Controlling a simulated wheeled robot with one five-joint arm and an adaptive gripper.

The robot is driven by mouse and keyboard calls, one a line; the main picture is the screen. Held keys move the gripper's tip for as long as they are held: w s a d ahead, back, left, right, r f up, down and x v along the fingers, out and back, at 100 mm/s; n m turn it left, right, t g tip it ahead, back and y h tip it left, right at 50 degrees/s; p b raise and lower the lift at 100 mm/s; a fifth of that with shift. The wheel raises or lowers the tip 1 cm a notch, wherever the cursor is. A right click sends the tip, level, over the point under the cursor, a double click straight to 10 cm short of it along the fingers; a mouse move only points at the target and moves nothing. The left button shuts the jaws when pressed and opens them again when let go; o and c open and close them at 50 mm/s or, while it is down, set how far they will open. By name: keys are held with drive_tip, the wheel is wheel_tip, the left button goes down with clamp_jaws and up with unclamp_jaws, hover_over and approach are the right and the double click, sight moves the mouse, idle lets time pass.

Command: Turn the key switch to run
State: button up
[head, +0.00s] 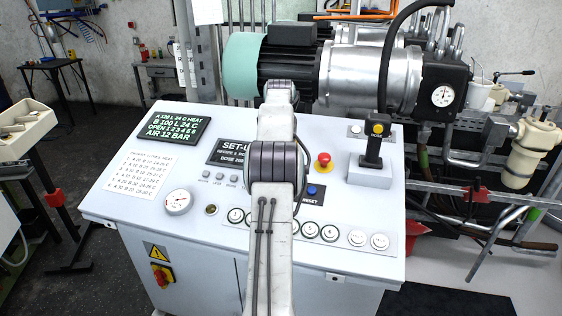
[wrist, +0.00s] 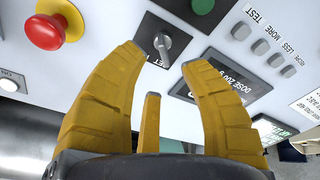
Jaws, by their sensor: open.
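The key switch (wrist: 163,43) shows in the wrist view as a grey metal knob with a flat key-like handle on a black label plate (wrist: 150,28). Its lettering is partly cut off, so I cannot read its position. My gripper (wrist: 162,60) has its yellow fingers spread apart and empty. The switch appears between and beyond the two long fingertips, with no clear contact. In the head view my arm covers the switch, and the gripper is hidden too.
A red mushroom button (head: 323,160) is close to the switch; it also shows in the wrist view (wrist: 45,30). A dark display (head: 232,150) lies on its other side. A joystick (head: 375,145) stands up on the white console (head: 120,205). A large drum machine (head: 340,80) is behind.

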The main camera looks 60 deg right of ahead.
drive_tip(key=shift+p+x, duration=1.7)
drive_tip(key=shift+x, duration=1.6)
drive_tip(key=shift+o, duration=0.3)
drive_tip(key=shift+w, duration=0.1)
drive_tip(key=shift+a, duration=0.1)
clamp_jaws()
